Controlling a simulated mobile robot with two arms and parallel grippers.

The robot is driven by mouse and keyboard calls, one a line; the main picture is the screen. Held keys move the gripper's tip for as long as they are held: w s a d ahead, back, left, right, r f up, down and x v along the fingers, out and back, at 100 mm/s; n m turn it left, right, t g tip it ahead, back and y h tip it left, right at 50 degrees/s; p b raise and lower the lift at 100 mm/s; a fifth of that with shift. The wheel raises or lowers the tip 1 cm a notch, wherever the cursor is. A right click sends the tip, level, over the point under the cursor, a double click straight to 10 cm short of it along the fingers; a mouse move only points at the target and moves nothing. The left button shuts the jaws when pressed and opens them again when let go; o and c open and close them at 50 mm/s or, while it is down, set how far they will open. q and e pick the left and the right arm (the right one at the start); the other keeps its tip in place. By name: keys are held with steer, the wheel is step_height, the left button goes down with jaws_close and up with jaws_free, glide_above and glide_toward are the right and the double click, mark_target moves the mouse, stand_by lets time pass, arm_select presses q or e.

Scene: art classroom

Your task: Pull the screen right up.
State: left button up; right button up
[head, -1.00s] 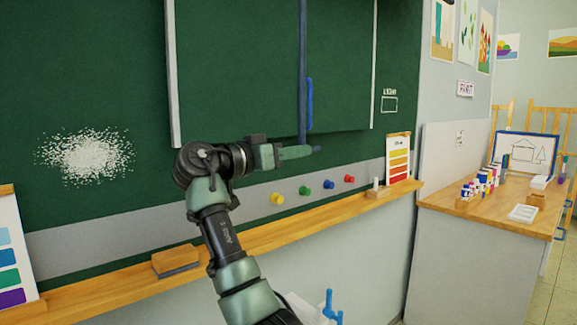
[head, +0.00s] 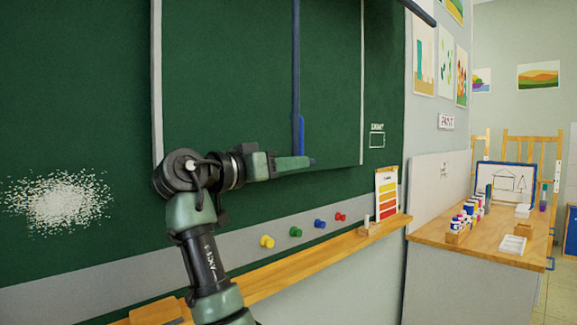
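A dark green panel (head: 230,70) with pale upright side edges hangs in front of the chalkboard. Its top is out of view, and I cannot tell whether it is the screen. A thin dark blue rod (head: 296,60) hangs upright before it and ends at my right gripper (head: 297,162). The fingers lie sideways and appear closed around the rod's lower end; no rod shows below them. A brighter blue strip (head: 301,125) sits just right of the rod. A dark bar (head: 419,12) slants in at the top right. My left gripper is out of view.
Below are colored magnets (head: 296,232), a wooden ledge (head: 330,249) and a color chart (head: 386,194). A chalk smudge (head: 60,201) is at left. A counter (head: 480,243) with paint bottles stands at right.

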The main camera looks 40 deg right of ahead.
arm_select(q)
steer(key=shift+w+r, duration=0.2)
arm_select(e)
steer(key=a, duration=0.7)
steer(key=shift+s+a, duration=0.3)
steer(key=shift+a, duration=0.1)
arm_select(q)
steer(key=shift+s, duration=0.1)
